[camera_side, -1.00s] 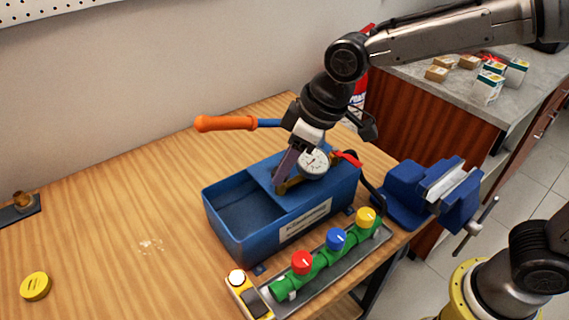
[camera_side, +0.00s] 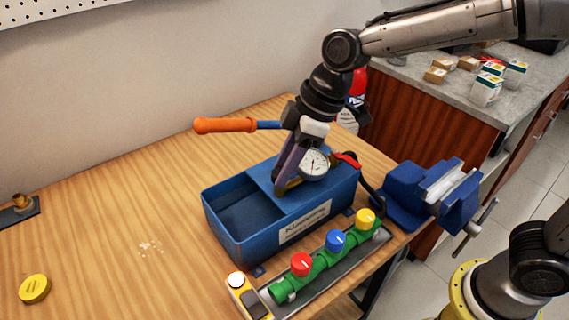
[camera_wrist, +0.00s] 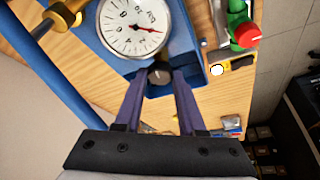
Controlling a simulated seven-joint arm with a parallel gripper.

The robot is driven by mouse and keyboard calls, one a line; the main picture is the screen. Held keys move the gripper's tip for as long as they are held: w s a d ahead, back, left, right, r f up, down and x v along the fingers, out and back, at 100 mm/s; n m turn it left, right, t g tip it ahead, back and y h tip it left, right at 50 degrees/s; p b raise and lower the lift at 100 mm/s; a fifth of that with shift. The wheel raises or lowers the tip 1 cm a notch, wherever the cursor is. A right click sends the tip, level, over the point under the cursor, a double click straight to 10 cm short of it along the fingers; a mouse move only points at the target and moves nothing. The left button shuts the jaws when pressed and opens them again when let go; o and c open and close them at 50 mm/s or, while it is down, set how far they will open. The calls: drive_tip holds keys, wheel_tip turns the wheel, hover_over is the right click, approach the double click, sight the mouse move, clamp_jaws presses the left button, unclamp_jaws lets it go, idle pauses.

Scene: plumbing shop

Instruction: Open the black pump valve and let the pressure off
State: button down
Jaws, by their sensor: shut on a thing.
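The blue test pump (camera_side: 262,240) stands on the wooden bench, with its orange-handled lever (camera_side: 225,125) pointing left. My gripper (camera_side: 281,188) reaches down onto the pump's top beside the round white gauge (camera_side: 314,163). In the wrist view, the black pump valve (camera_wrist: 159,76) is a small dark knob between the two purple fingertips, and my gripper is shut on it. The fingers hide its sides. In that view the gauge (camera_wrist: 135,26) lies just beyond the knob, with its red needle pointing to the right of the dial. The side view hides the valve behind the fingers.
A green manifold (camera_side: 317,268) with red, blue and yellow knobs lies in front of the pump. A yellow tool (camera_side: 247,298) lies at its left end. A blue vise (camera_side: 432,192) is at right. The bench's left side is mostly clear, with a yellow disc (camera_side: 34,289).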

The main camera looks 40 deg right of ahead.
drive_tip(key=c, duration=0.8)
unclamp_jaws()
drive_tip(key=v, duration=1.4)
drive_tip(key=shift+a, duration=0.15)
